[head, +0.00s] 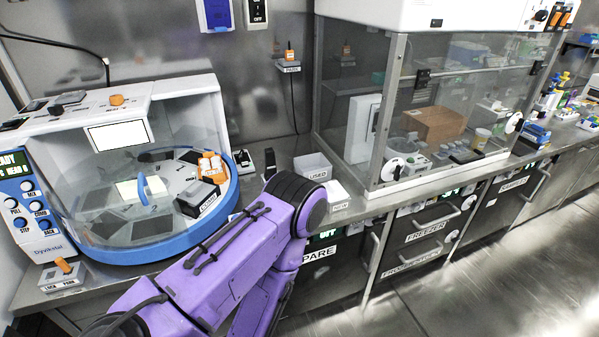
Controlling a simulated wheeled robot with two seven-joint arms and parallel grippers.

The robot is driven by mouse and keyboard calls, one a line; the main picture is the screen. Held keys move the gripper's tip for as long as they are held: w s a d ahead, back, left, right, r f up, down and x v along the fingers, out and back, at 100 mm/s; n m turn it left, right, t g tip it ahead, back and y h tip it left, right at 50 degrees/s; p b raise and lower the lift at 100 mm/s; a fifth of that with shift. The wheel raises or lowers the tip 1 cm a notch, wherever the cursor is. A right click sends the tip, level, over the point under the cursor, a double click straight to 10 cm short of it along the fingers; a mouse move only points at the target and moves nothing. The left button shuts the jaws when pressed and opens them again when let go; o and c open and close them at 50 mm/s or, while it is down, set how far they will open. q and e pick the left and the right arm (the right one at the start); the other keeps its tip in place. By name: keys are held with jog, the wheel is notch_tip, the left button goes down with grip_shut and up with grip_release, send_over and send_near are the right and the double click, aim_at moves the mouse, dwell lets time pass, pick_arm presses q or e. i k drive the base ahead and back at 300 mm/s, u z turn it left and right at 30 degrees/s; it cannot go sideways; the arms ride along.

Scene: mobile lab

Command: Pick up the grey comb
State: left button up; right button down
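I cannot make out a grey comb in the head view; objects on the counter are small or partly covered. One purple arm of mine reaches in from the bottom left and bends at a dark joint in front of the counter edge. Its gripper is hidden or out of frame. No other gripper shows.
A round machine with a blue rim (120,253) stands on the left, holding a small rack with orange tops (210,167). A white box marked USED (313,167) sits mid-counter. A glass-fronted cabinet (430,120) stands right, above the freezer drawers (425,236). Floor at lower right is clear.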

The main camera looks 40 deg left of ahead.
aim_at(197, 190)
jog(key=z, duration=1.3)
jog(key=k, duration=1.55)
jog(key=u, duration=1.55)
